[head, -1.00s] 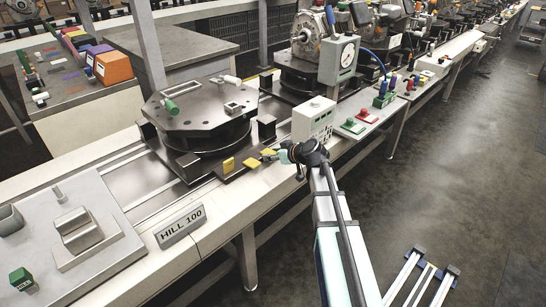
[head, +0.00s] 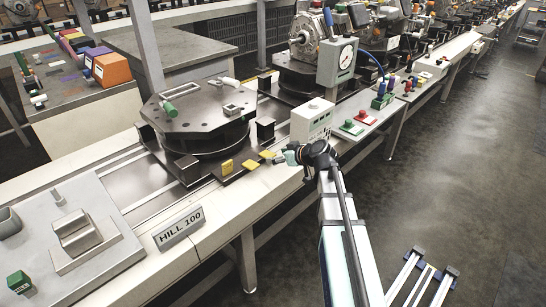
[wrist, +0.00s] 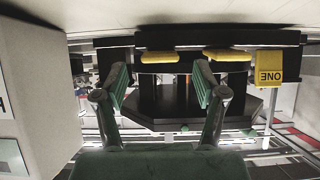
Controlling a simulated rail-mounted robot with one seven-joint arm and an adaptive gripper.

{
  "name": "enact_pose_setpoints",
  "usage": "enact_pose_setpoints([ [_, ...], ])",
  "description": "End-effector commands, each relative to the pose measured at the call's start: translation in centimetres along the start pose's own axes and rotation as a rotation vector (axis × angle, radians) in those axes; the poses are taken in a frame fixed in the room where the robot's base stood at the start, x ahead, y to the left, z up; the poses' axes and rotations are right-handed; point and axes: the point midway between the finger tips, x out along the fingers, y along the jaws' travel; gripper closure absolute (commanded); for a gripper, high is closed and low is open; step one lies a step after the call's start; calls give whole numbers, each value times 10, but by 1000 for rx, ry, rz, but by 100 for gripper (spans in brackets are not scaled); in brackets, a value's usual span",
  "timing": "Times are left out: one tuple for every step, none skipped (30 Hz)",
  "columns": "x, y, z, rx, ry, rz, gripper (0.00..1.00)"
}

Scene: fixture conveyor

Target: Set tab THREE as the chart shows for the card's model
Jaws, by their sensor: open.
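A row of yellow tabs sits on the near edge of the dark fixture (head: 195,118). One tab (head: 228,167) stands upright; in the wrist view, which is upside down, it reads ONE (wrist: 270,67). The middle tab (head: 250,165) (wrist: 226,54) and the far tab (head: 267,153) (wrist: 159,57) show edge-on in the wrist view, without readable lettering. My gripper (head: 280,158) (wrist: 160,80) is open and empty, just off the far tab, which lies between its fingers in the wrist view. The card (head: 180,228) reads HILL 100. No chart is readable.
A white box (head: 312,120) stands on the conveyor edge close beside my gripper; a pale box wall (wrist: 35,85) fills the wrist view's left side. A gauge box (head: 338,62) and button panels (head: 352,127) are farther along.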

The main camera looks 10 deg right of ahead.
Motion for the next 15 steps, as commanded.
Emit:
enact_pose_setpoints([
  [-14, -1, 0, 0, 1, 2, 29],
  [-20, -2, 1, 0, 1, 2, 29],
  [-27, -2, 1, 0, 1, 2, 29],
  [-33, -1, 1, 0, 1, 2, 29],
  [-38, -1, 1, 0, 1, 2, 29],
  [-45, -1, 0, 0, 2, 2, 29],
  [-50, -2, 0, 0, 1, 2, 29],
  [-55, -2, 1, 0, 1, 1, 29],
  [-60, -1, 1, 0, 1, 2, 29],
  [-64, -1, 0, 0, 1, 2, 29],
  [-67, -1, 0, 0, 1, 1, 29],
  [-70, -1, 0, 0, 1, 0, 29],
  [-73, -1, 0, 0, 0, 0, 29],
  [-74, -1, 0, 0, 0, 0, 29],
  [-76, -1, 0, 0, 0, 0, 29],
])
